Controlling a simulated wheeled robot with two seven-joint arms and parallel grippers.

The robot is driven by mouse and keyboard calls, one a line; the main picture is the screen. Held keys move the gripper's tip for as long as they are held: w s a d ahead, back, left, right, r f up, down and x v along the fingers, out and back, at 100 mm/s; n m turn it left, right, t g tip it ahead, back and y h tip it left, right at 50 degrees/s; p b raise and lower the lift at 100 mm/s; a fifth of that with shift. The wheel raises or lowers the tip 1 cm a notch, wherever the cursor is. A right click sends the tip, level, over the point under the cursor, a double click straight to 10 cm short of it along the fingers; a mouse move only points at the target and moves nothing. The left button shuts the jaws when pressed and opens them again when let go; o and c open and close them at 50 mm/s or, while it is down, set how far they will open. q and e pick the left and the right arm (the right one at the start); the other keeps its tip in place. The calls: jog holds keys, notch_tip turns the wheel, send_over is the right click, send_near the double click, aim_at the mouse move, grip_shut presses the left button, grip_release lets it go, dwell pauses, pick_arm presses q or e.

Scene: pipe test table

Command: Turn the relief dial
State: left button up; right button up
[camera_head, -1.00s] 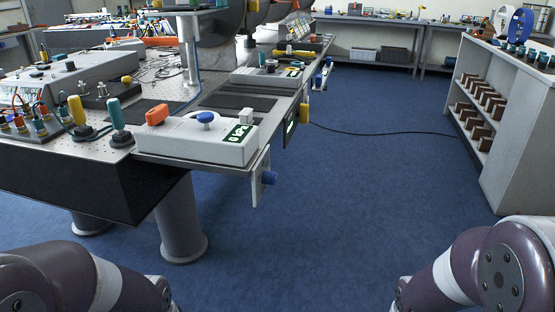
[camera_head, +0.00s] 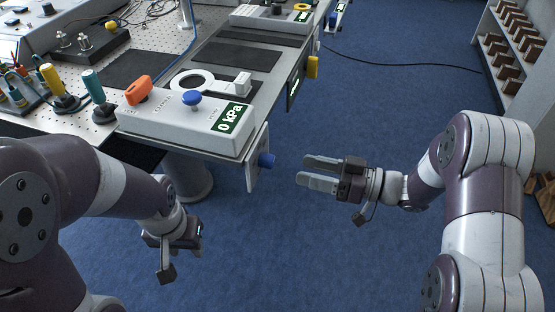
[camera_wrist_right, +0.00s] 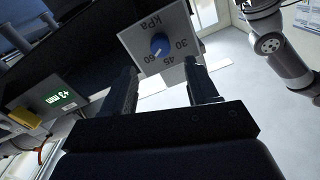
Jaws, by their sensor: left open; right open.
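The relief dial is a blue knob (camera_head: 266,160) on a pale plate (camera_head: 252,172) at the table's right edge. In the right wrist view the blue dial (camera_wrist_right: 160,45) sits on a plate marked kPa, 30, 45 and 60. Its white pointer lies near the 60. My right gripper (camera_head: 305,172) is open and empty, its fingers pointing left toward the dial with a gap between. In the wrist view the dial appears between and beyond both fingertips. My left gripper (camera_head: 178,238) hangs low at the table's front, clear of the dial; its fingers are mostly hidden.
A white console (camera_head: 185,125) above the dial has a blue knob (camera_head: 192,98), an orange part (camera_head: 138,90) and a display (camera_head: 229,118) reading 0 kPa. A display (camera_wrist_right: 58,100) in the wrist view reads +3 mm.

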aim_at(267, 161)
jog(key=x, duration=0.8)
jog(key=shift+b, duration=0.3)
jog(key=c, duration=1)
